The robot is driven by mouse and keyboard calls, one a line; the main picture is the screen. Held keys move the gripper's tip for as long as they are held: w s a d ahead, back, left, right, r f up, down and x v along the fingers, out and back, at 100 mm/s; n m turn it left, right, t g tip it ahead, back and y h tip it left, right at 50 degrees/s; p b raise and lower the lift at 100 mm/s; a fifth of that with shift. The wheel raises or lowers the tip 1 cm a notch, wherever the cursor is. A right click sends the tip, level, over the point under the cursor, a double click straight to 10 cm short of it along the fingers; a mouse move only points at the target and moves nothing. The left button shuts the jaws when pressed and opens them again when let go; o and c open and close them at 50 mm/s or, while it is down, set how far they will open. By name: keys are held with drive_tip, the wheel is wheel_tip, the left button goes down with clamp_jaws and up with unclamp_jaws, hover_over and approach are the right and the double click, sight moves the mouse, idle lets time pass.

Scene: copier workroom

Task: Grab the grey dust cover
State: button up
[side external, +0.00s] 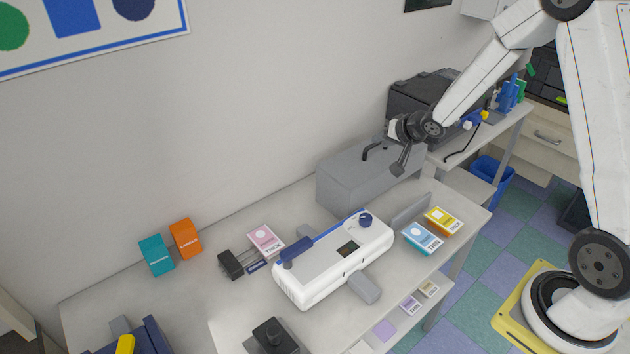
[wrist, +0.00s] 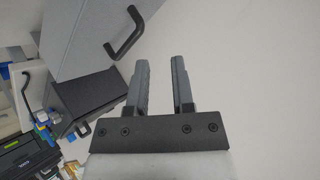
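The grey dust cover (side external: 350,185) is a box shape with a black arched handle (side external: 372,149) on top. It stands at the back of the table against the wall. In the wrist view, the cover (wrist: 85,38) fills the upper left, and its handle (wrist: 126,34) is left of and beyond my fingertips. My gripper (side external: 397,166) is near the top of the cover, right of the handle in the side view. In the wrist view my gripper (wrist: 159,62) has its two fingers apart with nothing between them. It looks apart from the handle.
A white machine (side external: 325,262) stands in front of the cover. Blue (side external: 422,238) and yellow (side external: 444,220) packs lie at the right. A black machine (side external: 405,98) stands on the table behind. Teal (side external: 156,256) and orange (side external: 186,239) boxes stand at the left.

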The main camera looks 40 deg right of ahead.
sight(379, 144)
drive_tip(key=w+d+f+m, duration=0.1)
drive_tip(key=d, duration=0.1)
drive_tip(key=w+d+f+m+t+y, duration=0.2)
drive_tip(key=d, duration=0.1)
drive_tip(key=shift+w+d, duration=0.3)
drive_tip(key=shift+w, duration=0.05)
drive_tip(key=d+f+m+t+y, duration=0.1)
drive_tip(key=d+f+m+y, duration=0.1)
drive_tip(key=d+f, duration=0.1)
drive_tip(key=shift+s+d+y, duration=0.1)
drive_tip(key=shift+d+y, duration=0.05)
drive_tip(key=shift+y, duration=0.15)
drive_tip(key=shift+s+d+f+m+y, duration=0.35)
drive_tip(key=shift+f+m+y, duration=0.15)
drive_tip(key=shift+m, duration=0.1)
drive_tip(key=shift+w+t, duration=0.15)
drive_tip(key=shift+t, duration=0.15)
drive_tip(key=shift+x, duration=1.25)
drive_tip(key=shift+x, duration=2.6)
drive_tip(key=shift+d+r, duration=0.1)
clamp_jaws()
